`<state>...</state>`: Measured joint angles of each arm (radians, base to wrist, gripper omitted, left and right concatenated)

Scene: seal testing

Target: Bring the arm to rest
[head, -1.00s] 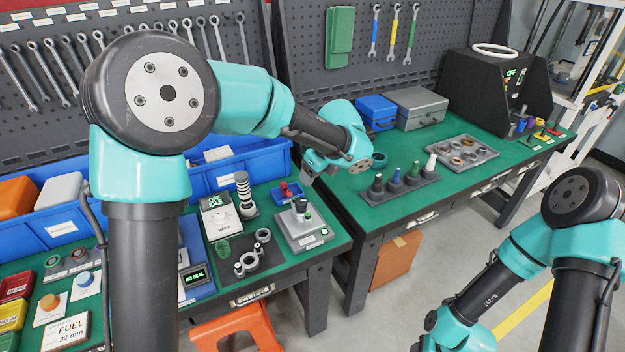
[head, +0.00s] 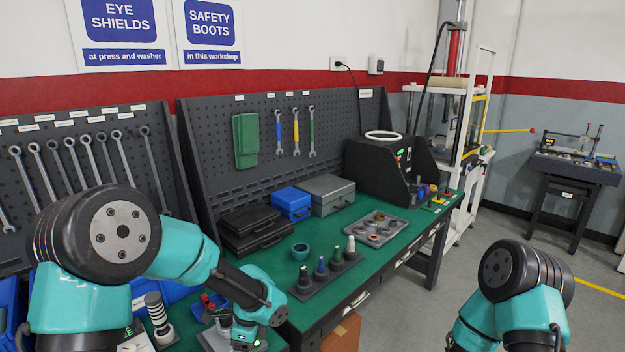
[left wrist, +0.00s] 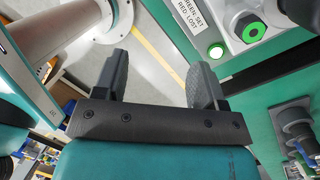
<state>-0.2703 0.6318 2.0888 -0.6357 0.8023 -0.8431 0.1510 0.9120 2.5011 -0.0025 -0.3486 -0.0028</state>
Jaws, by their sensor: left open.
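My left arm reaches in from the left in the head view, its wrist low over the near corner of the green bench (head: 345,262). My left gripper (left wrist: 161,62) shows in the left wrist view, its two fingers wide apart with nothing between them. Pale floor with a yellow line lies beyond the fingers. A grey unit (left wrist: 278,38) with a lit green lamp (left wrist: 216,52) and a green-ringed knob (left wrist: 250,28) is beside the right finger. My right arm is folded at the lower right of the head view; its gripper is out of frame.
A teal ring (head: 300,250), a rack of several plugs (head: 325,277) and a tray of rings (head: 375,230) lie on the bench. Blue (head: 292,204) and grey (head: 328,194) cases stand behind. A black machine (head: 378,168) stands further right. Open floor lies right of the bench.

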